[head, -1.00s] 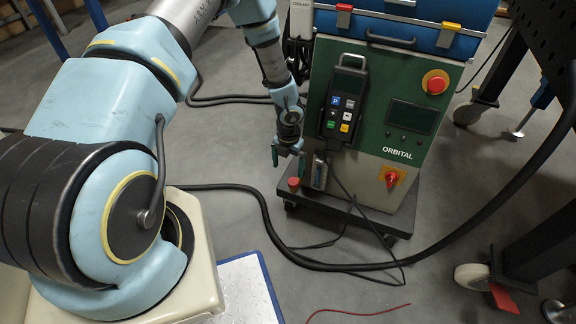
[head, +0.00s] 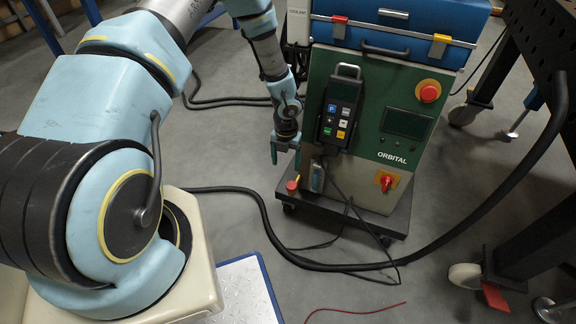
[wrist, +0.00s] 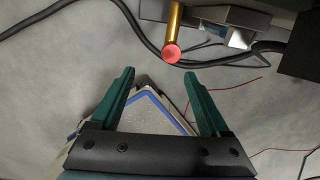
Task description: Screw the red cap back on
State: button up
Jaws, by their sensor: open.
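The red cap (head: 292,185) shows low at the front left corner of the green machine's cart in the head view. In the wrist view a round red end (wrist: 171,53) sits on a brass-coloured cylinder (wrist: 174,22), just beyond the fingertips and slightly right of centre. My gripper (head: 285,155) hangs pointing down a little above the red cap, to the left of the machine. In the wrist view my gripper (wrist: 158,75) has its two green fingers wide apart with nothing between them. I cannot tell whether the cap is seated or loose.
The green machine (head: 395,125) stands close to the right of my gripper, with a hanging keypad (head: 338,112) and a dangling cable. A small silver part (head: 317,176) stands beside the red cap. A thick black hose (head: 262,220) crosses the floor nearby.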

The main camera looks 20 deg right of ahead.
aim_at(291, 185)
jog(key=f+n+b, duration=0.1)
jog(key=n, duration=0.1)
jog(key=n+b, duration=0.2)
jog(key=f+n+b, duration=0.1)
jog(key=shift+s+d+f+n, duration=0.15)
jog(key=shift+d+f+n, duration=0.1)
jog(key=shift+f+n, duration=0.15)
jog(key=n+b, duration=0.2)
jog(key=n, duration=0.1)
jog(key=shift+s+d+f+b, duration=0.15)
jog(key=shift+f+b, duration=0.15)
jog(key=shift+b, duration=0.1)
jog(key=n+b, duration=0.1)
jog(key=n, duration=0.1)
jog(key=n+b, duration=0.2)
jog(key=n, duration=0.1)
jog(key=shift+s+d+f+n, duration=0.25)
jog(key=shift+n, duration=0.05)
jog(key=n+b, duration=0.1)
jog(key=n, duration=0.2)
jog(key=shift+s+d, duration=0.1)
jog(key=shift+s, duration=0.05)
notch_tip(291, 185, down, 8)
jog(key=b, duration=0.6)
jog(key=shift+f, duration=0.25)
grip_shut()
